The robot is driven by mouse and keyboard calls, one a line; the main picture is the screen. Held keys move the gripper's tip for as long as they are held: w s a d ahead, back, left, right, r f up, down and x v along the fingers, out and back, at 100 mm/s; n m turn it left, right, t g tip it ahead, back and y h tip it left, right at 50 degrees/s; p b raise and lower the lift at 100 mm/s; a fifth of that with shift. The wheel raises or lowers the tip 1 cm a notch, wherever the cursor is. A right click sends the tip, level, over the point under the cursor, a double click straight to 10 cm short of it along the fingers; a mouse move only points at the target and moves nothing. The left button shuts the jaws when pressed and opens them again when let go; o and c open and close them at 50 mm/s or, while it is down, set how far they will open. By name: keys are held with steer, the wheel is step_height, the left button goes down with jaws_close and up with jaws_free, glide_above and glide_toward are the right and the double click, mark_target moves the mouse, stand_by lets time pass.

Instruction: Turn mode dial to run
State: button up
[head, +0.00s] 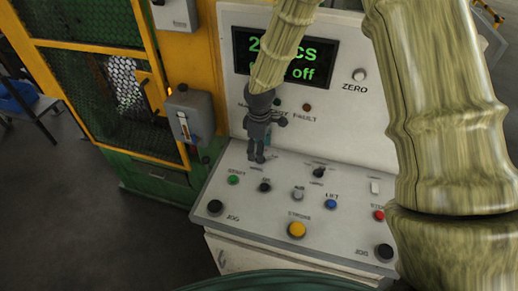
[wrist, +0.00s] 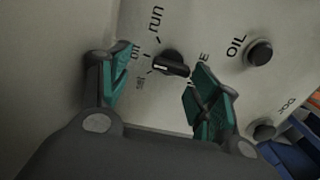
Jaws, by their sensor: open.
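The black mode dial (wrist: 171,64) is in the upper middle of the wrist view, on the pale panel. The label "run" is above it, and other smaller labels are at its left. Its raised bar lies nearly crosswise, with a light mark at the left end, away from "run". My gripper (wrist: 162,77) is open, with one teal-padded finger on each side of the dial; I cannot tell whether either touches it. In the head view my gripper (head: 257,158) points down at the console's left rear, and I cannot make out the dial there.
The sloped console (head: 270,218) carries several buttons, including a yellow one (head: 297,230) and a red one (head: 379,215). A display (head: 300,68) shows green text ending in "off". The oil button (wrist: 258,52) is right of the dial. A grey switch box (head: 190,115) stands left.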

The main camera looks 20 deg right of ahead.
steer(key=shift+s+f, duration=0.25)
steer(key=shift+s, duration=0.3)
steer(key=shift+s+r, duration=0.1)
steer(key=shift+s, duration=0.55)
steer(key=shift+w+f, duration=0.6)
steer(key=shift+w, duration=0.2)
steer(key=shift+s+r, duration=0.3)
steer(key=shift+s, duration=0.1)
steer(key=c, duration=0.8)
steer(key=shift+f, duration=0.1)
steer(key=shift+c, duration=1)
